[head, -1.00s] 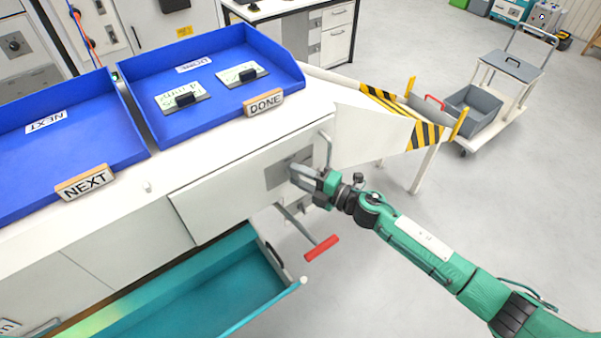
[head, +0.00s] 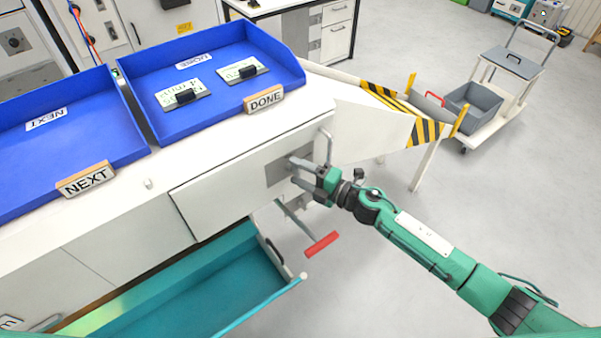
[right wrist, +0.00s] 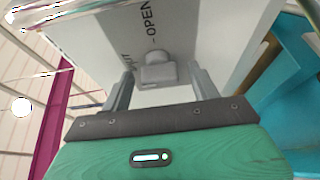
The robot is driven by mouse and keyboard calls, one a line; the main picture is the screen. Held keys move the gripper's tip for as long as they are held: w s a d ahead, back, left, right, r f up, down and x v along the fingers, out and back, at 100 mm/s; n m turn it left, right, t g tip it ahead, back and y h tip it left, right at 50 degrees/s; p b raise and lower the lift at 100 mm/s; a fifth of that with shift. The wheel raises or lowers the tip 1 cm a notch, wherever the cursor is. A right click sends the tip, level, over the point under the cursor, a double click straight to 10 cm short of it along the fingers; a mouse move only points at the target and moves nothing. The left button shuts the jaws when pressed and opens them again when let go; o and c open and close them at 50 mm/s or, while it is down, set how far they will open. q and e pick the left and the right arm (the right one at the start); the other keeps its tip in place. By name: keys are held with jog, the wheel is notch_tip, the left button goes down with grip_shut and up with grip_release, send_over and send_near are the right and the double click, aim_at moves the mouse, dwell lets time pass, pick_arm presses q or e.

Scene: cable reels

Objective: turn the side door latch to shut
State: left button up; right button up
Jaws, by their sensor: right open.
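The side door latch is a grey knob (right wrist: 157,68) on a plate lettered "OPEN" and, partly cut off, what looks like "SHUT". In the right wrist view the knob lies ahead of my right gripper (right wrist: 160,88), between the lines of its two open fingers. I cannot tell whether they touch it. In the head view my right gripper (head: 297,172) is in front of the grey latch plate (head: 276,172) on the white cabinet door (head: 225,188). The knob is hidden there by the fingers. My left gripper is not in view.
Below the door, a teal drawer (head: 215,292) stands open beside a red-handled lever (head: 321,244). Blue trays (head: 140,75) sit on the counter.

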jog(key=b+v, duration=0.4)
jog(key=v, duration=0.9)
jog(key=shift+s+d+b, duration=0.25)
jog(key=shift+b, duration=0.1)
